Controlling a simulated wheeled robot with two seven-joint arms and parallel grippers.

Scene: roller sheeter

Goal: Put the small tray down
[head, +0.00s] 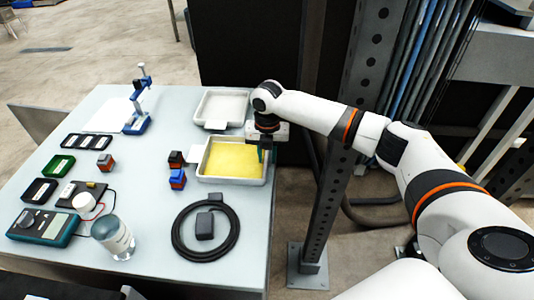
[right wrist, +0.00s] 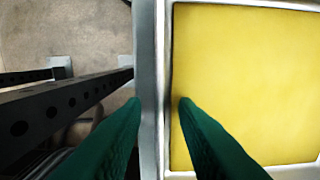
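A small pale tray with a yellow inside (head: 234,181) stands at the table's right edge in the head view. Its rim and yellow floor (right wrist: 245,85) fill the right of the right wrist view. My right gripper (head: 266,155) reaches down at the tray's right side. Its green fingers (right wrist: 159,102) straddle the side wall, one outside and one inside, and look closed on it. Whether the tray's underside touches the table cannot be told. A second pale tray (head: 223,107), empty-looking, lies behind it. My left gripper is not in view.
The table (head: 150,185) holds a coiled black cable (head: 180,240), small blue and dark blocks (head: 177,179), a glass jar (head: 113,240), a teal meter (head: 42,227) and a blue stand (head: 139,110). A perforated dark post (head: 326,205) stands right of the table.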

